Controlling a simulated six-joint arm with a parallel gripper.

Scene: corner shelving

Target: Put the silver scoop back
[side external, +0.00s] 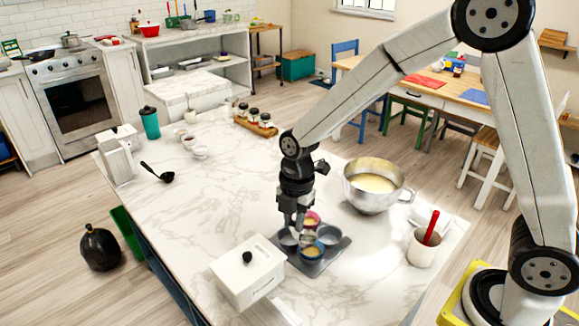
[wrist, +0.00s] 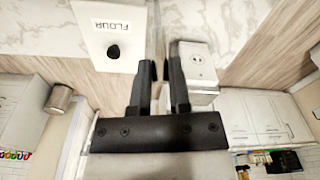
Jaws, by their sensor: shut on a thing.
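My gripper (side external: 295,222) points down over the muffin tray (side external: 337,262), and its jaws are shut on the silver scoop (side external: 308,239). The scoop's small grey bowl seems to show just below the jaws, among the tray's cups; whether it touches the tray I cannot tell. The tray has a pink-lined cup (side external: 312,217) and a blue-lined cup (side external: 312,251), both with pale batter, and grey cups beside them. In the wrist view my fingers (wrist: 161,80) are close together around a narrow strip; the scoop's shape is unclear there.
A white lidded flour box (side external: 245,272) stands left of the tray. A steel bowl of batter (side external: 375,186) stands behind right. A white crock with a red-handled tool (side external: 422,248) is at the right. The counter's middle (side external: 240,185) is clear.

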